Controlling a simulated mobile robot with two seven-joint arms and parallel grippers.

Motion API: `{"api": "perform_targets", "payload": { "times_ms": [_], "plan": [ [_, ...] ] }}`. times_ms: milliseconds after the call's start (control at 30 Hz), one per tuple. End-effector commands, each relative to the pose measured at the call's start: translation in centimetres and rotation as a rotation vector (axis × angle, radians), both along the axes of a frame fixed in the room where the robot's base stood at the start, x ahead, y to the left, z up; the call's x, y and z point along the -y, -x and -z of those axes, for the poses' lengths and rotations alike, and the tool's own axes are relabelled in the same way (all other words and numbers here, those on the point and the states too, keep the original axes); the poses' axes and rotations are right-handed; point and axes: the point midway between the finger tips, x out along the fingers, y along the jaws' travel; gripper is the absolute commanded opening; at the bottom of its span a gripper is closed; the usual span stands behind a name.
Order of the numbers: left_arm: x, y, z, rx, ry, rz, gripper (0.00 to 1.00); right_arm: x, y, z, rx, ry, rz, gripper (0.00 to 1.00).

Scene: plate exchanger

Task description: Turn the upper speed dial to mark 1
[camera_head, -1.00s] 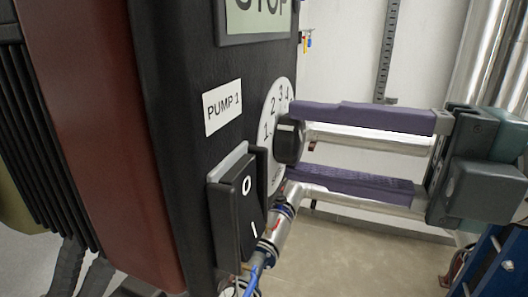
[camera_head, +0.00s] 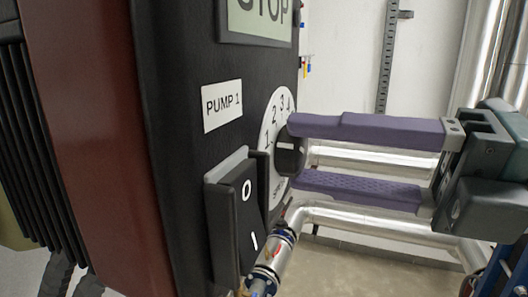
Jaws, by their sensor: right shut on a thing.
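The speed dial is a black knob (camera_head: 288,157) on a white round scale (camera_head: 268,125) with the marks 1 to 4 showing, on the black panel beside the PUMP 1 label. My right gripper (camera_head: 292,152) comes in from the right with two purple fingers, one above and one below the knob. Its fingertips are shut on the knob and cover part of it. The knob's pointer is hard to make out, so I cannot tell which mark it is at. My left gripper is not in view.
A black rocker switch (camera_head: 238,215) marked O and I sits below the dial, close to the lower finger. A PUMP 1 label (camera_head: 222,106) and a STOP sign (camera_head: 262,18) are on the panel. Silver pipes (camera_head: 370,225) run behind my gripper.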

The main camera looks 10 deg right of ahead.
Motion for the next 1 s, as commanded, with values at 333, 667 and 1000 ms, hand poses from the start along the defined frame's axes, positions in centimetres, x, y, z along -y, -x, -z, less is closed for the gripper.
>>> {"api": "perform_targets", "payload": {
  "times_ms": [333, 667, 1000],
  "plan": [
    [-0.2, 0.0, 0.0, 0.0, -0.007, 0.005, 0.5, 0.0, 0.0, 0.0, 0.002, 0.001, 0.0, 0.78],
    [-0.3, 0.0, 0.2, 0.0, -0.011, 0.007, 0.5, 0.2, 0.1, 0.1, -0.001, 0.001, 0.0, 0.81],
    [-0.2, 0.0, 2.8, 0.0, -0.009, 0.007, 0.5, 3.1, 2.1, 0.6, -0.007, 0.0, 0.002, 0.81]
  ]
}}
